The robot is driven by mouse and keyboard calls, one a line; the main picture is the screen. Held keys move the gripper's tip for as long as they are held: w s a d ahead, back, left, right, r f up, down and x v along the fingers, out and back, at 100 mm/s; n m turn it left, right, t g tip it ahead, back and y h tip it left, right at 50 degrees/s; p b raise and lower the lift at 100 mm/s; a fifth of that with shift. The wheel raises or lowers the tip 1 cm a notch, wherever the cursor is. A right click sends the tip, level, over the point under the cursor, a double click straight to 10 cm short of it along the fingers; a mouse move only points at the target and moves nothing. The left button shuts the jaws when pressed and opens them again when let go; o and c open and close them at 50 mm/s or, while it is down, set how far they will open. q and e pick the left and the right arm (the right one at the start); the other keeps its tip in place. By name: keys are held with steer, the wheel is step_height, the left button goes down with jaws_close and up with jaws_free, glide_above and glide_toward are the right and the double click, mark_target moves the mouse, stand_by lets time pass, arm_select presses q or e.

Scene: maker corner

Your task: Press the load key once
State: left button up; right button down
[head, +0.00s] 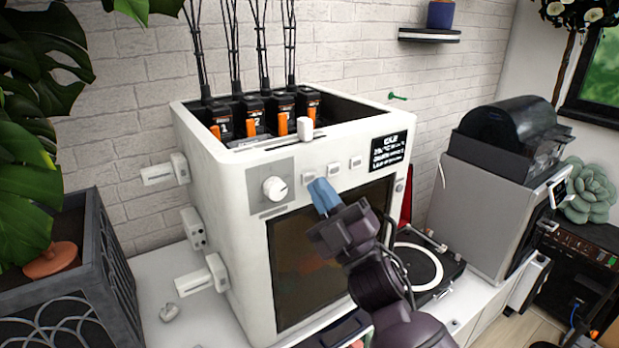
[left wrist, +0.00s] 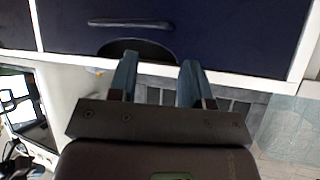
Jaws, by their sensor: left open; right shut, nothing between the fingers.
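A white box-shaped machine (head: 230,200) stands on the white counter. Its sloped front has a round white knob (head: 275,189) and a row of small pale keys: a left key (head: 308,178), a middle key (head: 333,168) and a right key (head: 355,162). Their labels are too small to read, so I cannot tell which is the load key. My right gripper (head: 323,196) is shut and empty, its blue fingertips at or just below the left key; contact cannot be told. My left gripper (left wrist: 158,76) is open and empty in the left wrist view, before a dark blue panel (left wrist: 230,30).
Several black and orange modules (head: 282,118) with antennas stand in the machine's top. A turntable (head: 425,268) and a grey machine (head: 485,205) stand to the right. A planter (head: 75,265) stands at the left. White side fittings (head: 200,278) stick out leftward from the machine.

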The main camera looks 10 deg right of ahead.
steer(key=shift+w, duration=0.1)
stand_by(0.3)
steer(key=shift+w+a, duration=0.1)
steer(key=shift+w, duration=0.25)
stand_by(0.3)
steer(key=shift+w+a, duration=0.15)
steer(key=shift+w, duration=0.15)
stand_by(0.5)
steer(key=shift+s, duration=0.15)
steer(key=shift+s+d, duration=0.25)
steer(key=shift+s, duration=0.35)
